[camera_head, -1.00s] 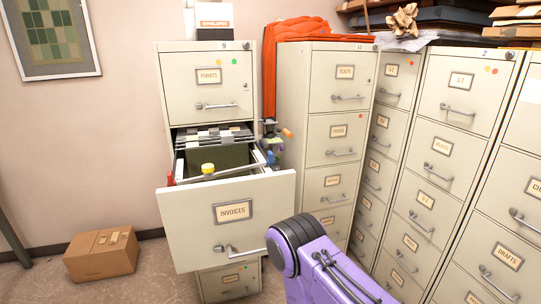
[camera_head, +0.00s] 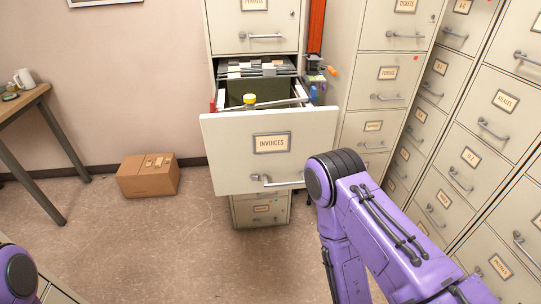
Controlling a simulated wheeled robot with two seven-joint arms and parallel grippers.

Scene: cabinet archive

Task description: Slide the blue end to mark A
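A small blue piece (camera_head: 313,95) shows at the right side of the open INVOICES drawer (camera_head: 225,150), partly hidden behind the drawer. I cannot tell whether it is the blue end, and no mark A is readable. A pale bar (camera_head: 285,103) lies across the drawer top, near a yellow-capped object (camera_head: 249,99). A red piece (camera_head: 212,105) is at the drawer's left edge. My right arm reaches up in front of the drawer's lower right, but its gripper is not visible. Only a joint of my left arm shows at the lower left; its gripper is out of view.
The drawer sticks out from its cabinet (camera_head: 252,28), with hanging files (camera_head: 262,67) behind. Small orange and green items (camera_head: 332,70) sit beside it. More cabinets (camera_head: 384,72) line the right. A cardboard box (camera_head: 147,178) and table (camera_head: 22,100) stand left, with clear floor between.

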